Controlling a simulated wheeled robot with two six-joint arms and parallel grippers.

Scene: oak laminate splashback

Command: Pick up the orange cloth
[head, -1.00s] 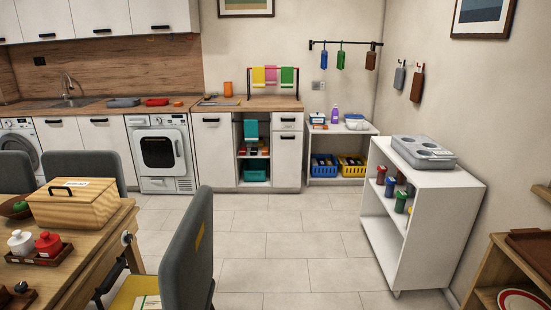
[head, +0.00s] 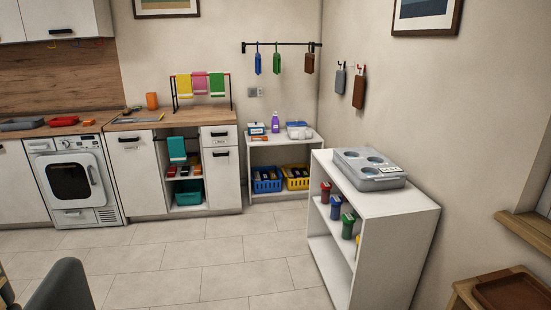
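No orange item in the head view is clearly a cloth. A small flat orange item (head: 88,122) lies on the wooden counter right of a red item, above the white front-loading machine. Another thin orange item (head: 260,138) lies on the top of the low white shelf in the corner. Both are too small to tell what they are. Yellow, pink and green cloths (head: 201,84) hang on a rack on the counter, and a teal cloth (head: 177,149) hangs below at the open cabinet. Neither of my grippers is in view.
An orange cup (head: 152,100) stands on the counter (head: 190,117). A white shelf unit (head: 395,215) with a grey tray stands at right. A dark grey chair (head: 62,288) is at bottom left. The tiled floor (head: 190,265) between them is clear.

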